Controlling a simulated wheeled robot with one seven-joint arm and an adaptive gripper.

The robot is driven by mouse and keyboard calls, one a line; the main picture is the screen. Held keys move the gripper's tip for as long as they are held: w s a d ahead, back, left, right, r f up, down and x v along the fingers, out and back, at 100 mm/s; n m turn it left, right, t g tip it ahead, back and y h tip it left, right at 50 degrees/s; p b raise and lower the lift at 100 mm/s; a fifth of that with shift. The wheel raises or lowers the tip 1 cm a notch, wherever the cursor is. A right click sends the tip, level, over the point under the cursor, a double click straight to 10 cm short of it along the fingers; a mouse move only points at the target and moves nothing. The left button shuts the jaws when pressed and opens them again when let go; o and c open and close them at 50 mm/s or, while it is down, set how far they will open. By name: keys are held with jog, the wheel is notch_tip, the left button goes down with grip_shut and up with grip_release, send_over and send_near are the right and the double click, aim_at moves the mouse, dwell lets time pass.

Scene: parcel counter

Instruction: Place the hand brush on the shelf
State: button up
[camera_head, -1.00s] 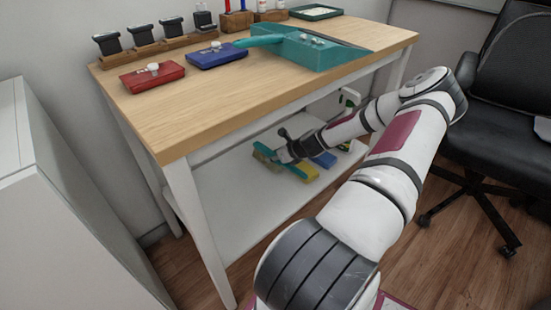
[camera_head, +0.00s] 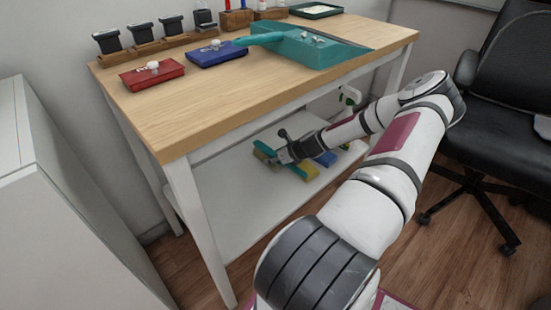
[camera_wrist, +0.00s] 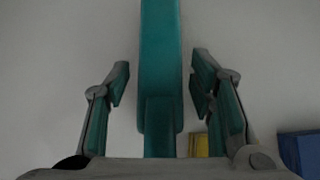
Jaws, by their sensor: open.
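The teal hand brush (camera_head: 262,150) lies on the white lower shelf (camera_head: 235,205) of the wooden-topped table. My gripper (camera_head: 279,158) is down at the brush, partly covering it. In the wrist view the teal brush (camera_wrist: 160,50) runs lengthwise between the two fingers of my open gripper (camera_wrist: 160,82). A gap shows on each side of it, so neither finger touches it. The brush's bristles cannot be made out.
Yellow (camera_head: 303,171) and blue (camera_head: 326,158) blocks sit right beside the gripper on the shelf. A spray bottle (camera_head: 349,98) stands farther right. The tabletop (camera_head: 190,110) overhangs the shelf, with a teal dustpan (camera_head: 312,52) on top. The shelf's front left is clear.

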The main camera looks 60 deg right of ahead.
jog(key=shift+r, duration=0.4)
jog(key=p+v, duration=0.4)
jog(key=v, duration=0.7)
jog(key=shift+s+r+p, duration=0.15)
jog(key=shift+r+p, duration=0.2)
jog(key=shift+s+r, duration=0.15)
jog(key=shift+s, duration=0.05)
jog(key=shift+a, duration=0.1)
jog(key=shift+s, duration=0.1)
